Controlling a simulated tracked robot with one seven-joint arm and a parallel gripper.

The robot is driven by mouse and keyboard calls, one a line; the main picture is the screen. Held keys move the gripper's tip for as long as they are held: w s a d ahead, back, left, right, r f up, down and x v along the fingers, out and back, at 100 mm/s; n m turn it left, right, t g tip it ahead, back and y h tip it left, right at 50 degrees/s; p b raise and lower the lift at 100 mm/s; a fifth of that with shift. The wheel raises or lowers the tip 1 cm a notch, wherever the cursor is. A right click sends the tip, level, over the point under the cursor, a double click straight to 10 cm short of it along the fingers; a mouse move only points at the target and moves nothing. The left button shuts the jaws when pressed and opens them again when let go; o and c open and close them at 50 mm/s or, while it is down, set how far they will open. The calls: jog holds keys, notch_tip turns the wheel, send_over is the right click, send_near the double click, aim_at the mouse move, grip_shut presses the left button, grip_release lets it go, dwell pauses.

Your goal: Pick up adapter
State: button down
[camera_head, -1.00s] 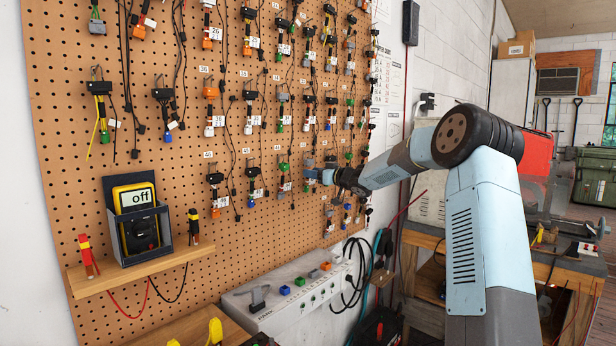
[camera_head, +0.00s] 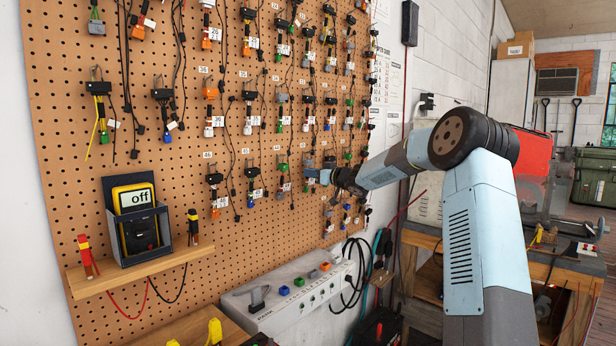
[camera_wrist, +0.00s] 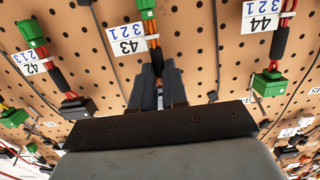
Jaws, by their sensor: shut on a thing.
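An adapter with a green connector (camera_wrist: 146,5), orange-red wires and a tag (camera_wrist: 127,46) reading 43 321 hangs at the pegboard (camera_wrist: 190,60). My gripper (camera_wrist: 155,84) is shut on this adapter, its two dark fingers on either side of the dark lower part below the wires. The adapter's lower end is hidden by the fingers and gripper body. In the head view my gripper (camera_head: 318,175) is at the lower right part of the pegboard, close to its face; the held adapter cannot be clearly told apart there.
Neighbouring adapters tagged 42 (camera_wrist: 35,67) and 44 (camera_wrist: 264,22) hang close on both sides. Many others fill the pegboard. A multimeter reading "off" (camera_head: 136,215) stands on a wooden shelf (camera_head: 135,258) at left. A grey socket box (camera_head: 300,307) is below.

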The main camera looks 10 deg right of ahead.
jog(key=shift+r, duration=0.1)
jog(key=r+v, duration=0.1)
jog(key=v, duration=1.7)
jog(key=shift+r, duration=0.2)
